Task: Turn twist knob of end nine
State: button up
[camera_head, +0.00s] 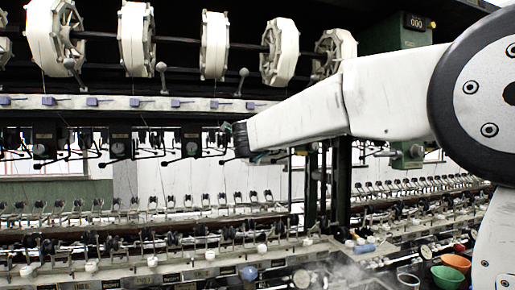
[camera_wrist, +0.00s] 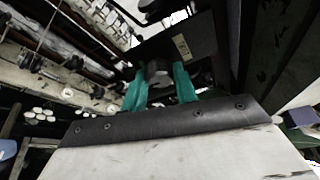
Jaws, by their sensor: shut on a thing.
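In the wrist view the two teal fingers of my gripper (camera_wrist: 158,82) are shut on a grey round knob (camera_wrist: 157,69), one finger on each side. The knob is on a dark box (camera_wrist: 204,42) with a small pale label plate (camera_wrist: 181,45). I cannot read the number on the plate. In the head view my gripper (camera_head: 240,140) is at the row of dark boxes under the pale rail; my arm comes in from the right. The held knob is hidden there behind my gripper. Whether the knob has been turned cannot be told.
Similar dark boxes (camera_head: 120,143) hang in a row to the left. White reels (camera_head: 133,38) stand above the pale rail (camera_head: 120,102). A green post (camera_head: 342,182) stands just right of and below my gripper. Basins with several small fittings run along below; green (camera_head: 447,275) and orange bowls (camera_head: 456,262) are lower right.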

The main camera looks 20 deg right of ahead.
jog(key=shift+f, duration=0.1)
dwell(0.3)
jog(key=o, duration=1)
jog(key=shift+v, duration=3.9)
